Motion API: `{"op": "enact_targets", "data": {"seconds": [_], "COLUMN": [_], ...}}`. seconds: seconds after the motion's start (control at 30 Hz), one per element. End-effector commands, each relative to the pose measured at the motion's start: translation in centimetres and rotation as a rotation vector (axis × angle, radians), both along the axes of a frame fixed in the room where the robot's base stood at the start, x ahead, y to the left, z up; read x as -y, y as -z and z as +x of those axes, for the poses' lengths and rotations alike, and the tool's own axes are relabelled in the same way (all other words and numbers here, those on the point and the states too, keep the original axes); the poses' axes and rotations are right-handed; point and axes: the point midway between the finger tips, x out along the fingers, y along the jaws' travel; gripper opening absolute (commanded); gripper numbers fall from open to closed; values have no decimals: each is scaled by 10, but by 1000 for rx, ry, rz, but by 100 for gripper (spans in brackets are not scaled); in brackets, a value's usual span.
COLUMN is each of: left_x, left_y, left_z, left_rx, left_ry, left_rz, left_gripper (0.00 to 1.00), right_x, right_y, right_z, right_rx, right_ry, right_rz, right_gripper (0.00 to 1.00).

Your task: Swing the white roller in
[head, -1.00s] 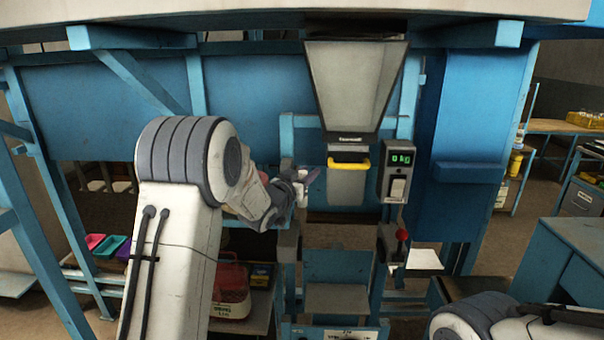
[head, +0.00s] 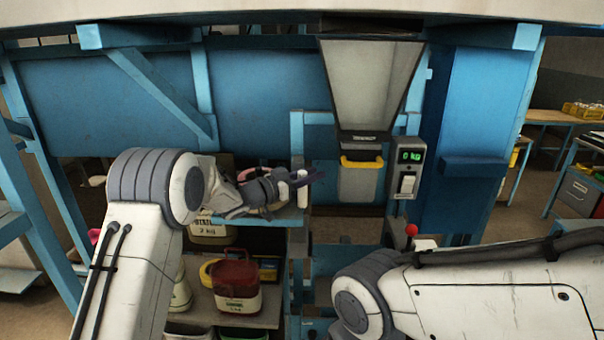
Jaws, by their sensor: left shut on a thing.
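The white roller (head: 302,187) is a small upright white cylinder beside the blue frame post, left of the hopper's spout. My left gripper (head: 312,176) reaches it from the left and is shut on it, with dark fingertips showing just past it on the right. The fingers and wrist hide part of the roller and its mount. My right arm comes in at the lower right, but its gripper is not in view.

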Motion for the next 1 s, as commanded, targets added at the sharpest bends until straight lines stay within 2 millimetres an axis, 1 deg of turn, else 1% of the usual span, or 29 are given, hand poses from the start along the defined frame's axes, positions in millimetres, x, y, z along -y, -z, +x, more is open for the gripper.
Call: {"op": "enact_targets", "data": {"seconds": [0.07,0.1,0.13,0.17,0.47,0.57,0.67,0.8,1.0], "left_x": [1,1,1,1,-1,-7,-19,-43,-71], "left_y": [-3,-3,-3,-3,-1,0,2,3,2], "left_z": [0,0,0,0,-1,-4,-13,-31,-52], "left_rx": [5,5,5,5,3,4,4,4,4], "left_ry": [2,2,2,2,-1,-3,-4,-5,-4], "left_rz": [-2,-2,-2,-1,0,-1,0,-1,-1], "left_gripper": [0,47,58,62,62,62,62,62,62], "right_x": [0,0,0,0,0,0,0,0,0], "right_y": [0,0,0,0,1,6,15,29,42], "right_z": [0,0,0,0,0,0,0,0,0], "right_rx": [0,0,0,0,0,0,0,0,-1], "right_ry": [0,0,0,0,0,1,2,5,6], "right_rz": [0,0,0,0,0,0,0,0,0], "right_gripper": [50,50,50,50,50,50,50,50,50]}}
